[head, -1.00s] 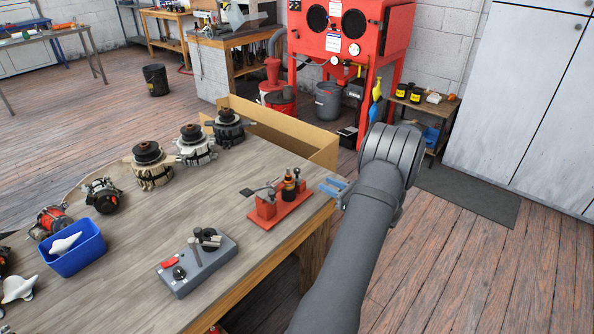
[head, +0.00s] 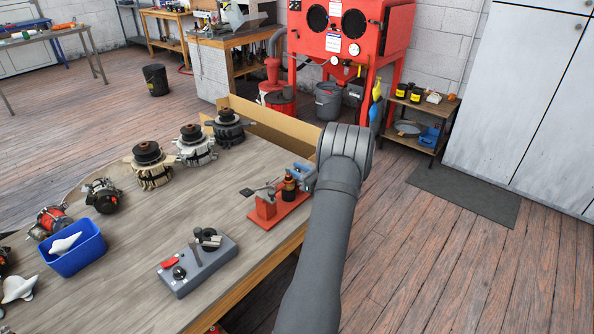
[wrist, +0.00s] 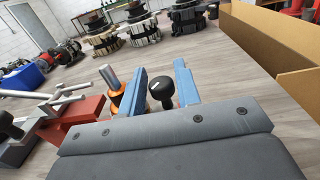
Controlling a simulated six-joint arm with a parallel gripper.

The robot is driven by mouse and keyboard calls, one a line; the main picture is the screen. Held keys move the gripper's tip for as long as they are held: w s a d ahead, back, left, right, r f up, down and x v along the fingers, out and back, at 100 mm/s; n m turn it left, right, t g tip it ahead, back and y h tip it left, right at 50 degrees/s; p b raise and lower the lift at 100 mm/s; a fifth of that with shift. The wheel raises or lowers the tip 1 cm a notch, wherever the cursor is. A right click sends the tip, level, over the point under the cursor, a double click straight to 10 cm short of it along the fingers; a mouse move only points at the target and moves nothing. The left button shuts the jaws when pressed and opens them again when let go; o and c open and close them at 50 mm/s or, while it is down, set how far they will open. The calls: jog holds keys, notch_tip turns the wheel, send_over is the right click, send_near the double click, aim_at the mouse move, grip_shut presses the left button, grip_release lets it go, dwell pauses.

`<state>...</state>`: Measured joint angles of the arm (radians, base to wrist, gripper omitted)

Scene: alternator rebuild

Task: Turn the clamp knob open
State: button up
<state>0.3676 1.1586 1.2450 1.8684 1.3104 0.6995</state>
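The red clamp fixture (head: 278,208) stands near the right edge of the workbench, with metal levers and an orange-and-black upright part (head: 289,187) on it. My gripper (head: 302,175) is at the far right end of this fixture. In the wrist view, my gripper's blue fingers (wrist: 159,88) are apart. A black round knob (wrist: 161,91) shows between them, with a narrow gap on each side; contact is not visible. The orange part (wrist: 114,86) is just outside the left finger. In the head view my gripper hides the knob.
A grey box with levers and a red switch (head: 197,265) stands in front of the fixture. Several alternators (head: 153,170) line the bench's back. A blue bin (head: 75,252) is at left. A cardboard box (head: 270,128) stands behind the gripper.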

grip_shut()
jog(key=shift+n+g+y, duration=0.3)
jog(key=shift+g, duration=0.1)
jog(key=n+g+y, duration=0.2)
jog(key=n+g, duration=0.1)
jog(key=g, duration=0.1)
jog(key=shift+d+y, duration=0.1)
jog(key=shift+y, duration=0.3)
jog(key=shift+n+g+y, duration=0.7)
jog(key=shift+n+g, duration=1.1)
jog(key=shift+g, duration=1.2)
grip_release()
